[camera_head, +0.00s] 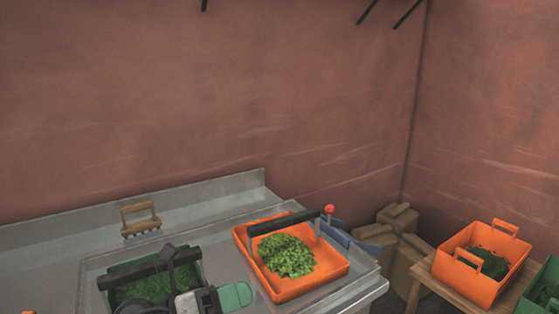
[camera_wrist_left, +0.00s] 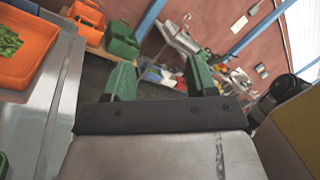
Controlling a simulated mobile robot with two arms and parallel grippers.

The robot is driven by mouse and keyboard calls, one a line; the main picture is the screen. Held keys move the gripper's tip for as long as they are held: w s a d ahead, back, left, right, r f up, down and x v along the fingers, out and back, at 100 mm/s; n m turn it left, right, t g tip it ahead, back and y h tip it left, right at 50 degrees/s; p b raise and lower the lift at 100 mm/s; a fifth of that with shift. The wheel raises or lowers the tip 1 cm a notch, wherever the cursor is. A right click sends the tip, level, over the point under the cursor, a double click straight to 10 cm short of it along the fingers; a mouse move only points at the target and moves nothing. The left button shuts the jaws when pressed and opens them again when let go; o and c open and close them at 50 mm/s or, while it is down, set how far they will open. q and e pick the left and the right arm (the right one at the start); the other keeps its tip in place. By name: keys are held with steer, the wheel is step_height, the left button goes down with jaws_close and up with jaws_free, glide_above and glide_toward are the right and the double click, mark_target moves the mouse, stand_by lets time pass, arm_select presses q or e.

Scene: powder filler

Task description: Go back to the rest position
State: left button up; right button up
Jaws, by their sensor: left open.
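My left gripper (camera_head: 221,298) is at the bottom of the head view, beside the metal counter's green container. Its green fingers also show in the left wrist view (camera_wrist_left: 160,78), spread apart with nothing between them. The left gripper is open and empty. My right gripper is not in view.
The metal counter (camera_head: 70,246) carries an orange tray (camera_head: 331,272) of green leaves, a green container (camera_head: 124,270) of leaves and a wooden-handled tool (camera_head: 140,217). An orange crate (camera_head: 466,282) stands on a wooden table at right. Cardboard boxes (camera_head: 376,238) fill the corner.

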arm_select(q)
steer(key=s+a+f+n+t+y, duration=0.1)
steer(key=a+f+n+t+y, duration=0.4)
steer(key=n, duration=0.6)
steer(key=s+a+f+n+t+y, duration=0.15)
steer(key=a+n+y, duration=0.25)
steer(key=n+y, duration=0.5)
steer(key=a+f+n+t+y, duration=0.4)
steer(key=n+t+y, duration=0.1)
steer(key=n, duration=0.8)
steer(key=s+f+n+g, duration=0.4)
steer(key=s+f+g, duration=0.3)
steer(key=s, duration=0.3)
steer(key=s+f+n+g, duration=0.3)
steer(key=s+f+g, duration=0.45)
steer(key=s, duration=0.35)
step_height(320, 180, down, 25)
steer(key=s+a+f+g, duration=0.1)
steer(key=s+a+f, duration=0.2)
steer(key=s+f, duration=1.3)
steer(key=shift+a+g, duration=0.15)
steer(key=shift+g, duration=0.25)
